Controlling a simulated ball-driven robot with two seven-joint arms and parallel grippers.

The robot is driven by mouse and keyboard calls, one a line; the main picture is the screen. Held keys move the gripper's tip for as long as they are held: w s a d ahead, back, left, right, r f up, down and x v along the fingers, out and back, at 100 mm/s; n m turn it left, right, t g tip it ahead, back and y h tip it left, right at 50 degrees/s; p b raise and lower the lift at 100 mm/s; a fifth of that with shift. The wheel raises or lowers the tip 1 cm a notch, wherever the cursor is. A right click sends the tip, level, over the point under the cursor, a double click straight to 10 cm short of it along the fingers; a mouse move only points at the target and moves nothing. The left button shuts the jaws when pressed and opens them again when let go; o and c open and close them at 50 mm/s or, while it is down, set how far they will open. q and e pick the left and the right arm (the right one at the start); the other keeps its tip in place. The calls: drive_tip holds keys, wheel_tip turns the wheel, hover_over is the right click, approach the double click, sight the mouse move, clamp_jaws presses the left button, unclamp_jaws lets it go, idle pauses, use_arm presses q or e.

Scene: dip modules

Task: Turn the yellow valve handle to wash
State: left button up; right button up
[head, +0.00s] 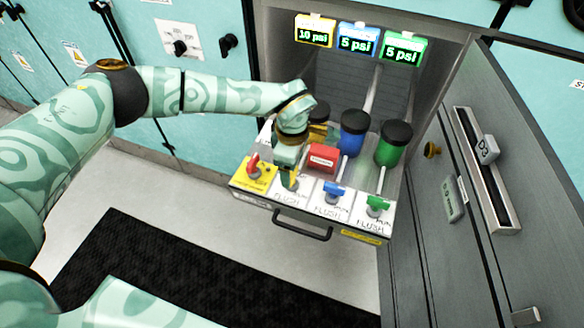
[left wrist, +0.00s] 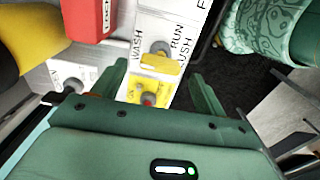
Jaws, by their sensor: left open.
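The yellow valve handle (left wrist: 160,63) shows in the left wrist view on a white plate, with WASH printed on its left and RUN and FLUSH on its right. It lies crosswise over a round grey hub. My left gripper (left wrist: 160,72) is open, with one finger on each side of the handle; I cannot tell whether either touches it. In the head view my left gripper (head: 288,178) reaches down over the panel and largely hides the yellow handle. My right gripper is not in view.
A red handle (head: 253,164) on a yellow plate is close on the left. Blue (head: 334,190) and green (head: 377,203) handles are to the right. A red block (head: 322,158) and capped blue (head: 354,132) and green (head: 393,143) canisters stand behind. A drawer pull (head: 302,226) is in front.

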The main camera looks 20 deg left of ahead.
sight(292, 173)
use_arm(q)
wheel_tip(292, 173, up, 14)
drive_tip(key=p, duration=0.3)
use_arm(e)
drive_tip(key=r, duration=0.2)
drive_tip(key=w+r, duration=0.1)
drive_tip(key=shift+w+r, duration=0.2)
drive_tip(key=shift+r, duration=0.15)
use_arm(q)
drive_tip(key=shift+f, duration=0.15)
